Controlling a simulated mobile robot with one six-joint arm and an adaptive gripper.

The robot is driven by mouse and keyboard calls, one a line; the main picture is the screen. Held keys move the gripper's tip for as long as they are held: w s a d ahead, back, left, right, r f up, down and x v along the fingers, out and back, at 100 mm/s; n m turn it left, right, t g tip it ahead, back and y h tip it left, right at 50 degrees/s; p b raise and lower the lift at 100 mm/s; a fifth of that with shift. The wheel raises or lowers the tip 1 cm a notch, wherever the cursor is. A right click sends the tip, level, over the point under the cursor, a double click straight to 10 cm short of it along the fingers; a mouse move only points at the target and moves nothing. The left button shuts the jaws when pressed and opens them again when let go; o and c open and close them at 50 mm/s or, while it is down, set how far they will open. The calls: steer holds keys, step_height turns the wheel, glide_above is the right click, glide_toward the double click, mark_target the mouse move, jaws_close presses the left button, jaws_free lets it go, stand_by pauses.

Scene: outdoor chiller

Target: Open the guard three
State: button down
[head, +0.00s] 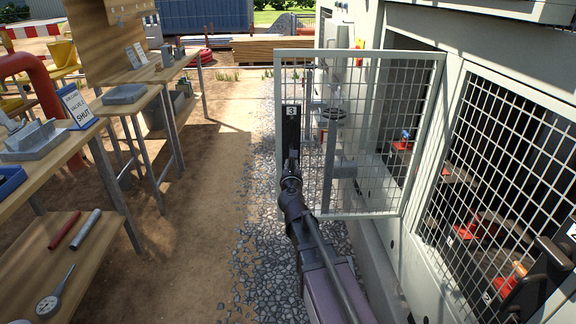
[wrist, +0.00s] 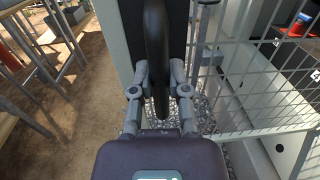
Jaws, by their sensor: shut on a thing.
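Guard three (head: 281,190) is a pale grey framed mesh door with a black plate and a "3" label. It stands swung out from the chiller's side, across the gravel strip, and its bay behind is uncovered. My gripper (head: 291,172) is at the plate on the door's free edge. In the wrist view, my gripper (wrist: 159,92) has its two fingers on either side of the black handle (wrist: 156,35) and is shut on it. The guard's mesh (wrist: 270,95) shows at the right there.
A second mesh guard (head: 507,128), with a black handle (head: 540,270), covers the nearer bay at right. Red-handled valves (head: 402,145) sit inside the bays. Workbenches with a "valve shut" sign (head: 76,105) stand at left. The dirt path (head: 190,220) between is clear.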

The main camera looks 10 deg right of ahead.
steer(key=shift+d, duration=0.25)
steer(key=c, duration=0.6)
jaws_free()
steer(key=shift+a, duration=0.1)
steer(key=shift+s+a, duration=0.1)
steer(key=s+a, duration=0.1)
steer(key=s, duration=0.6)
steer(key=shift+s, duration=0.1)
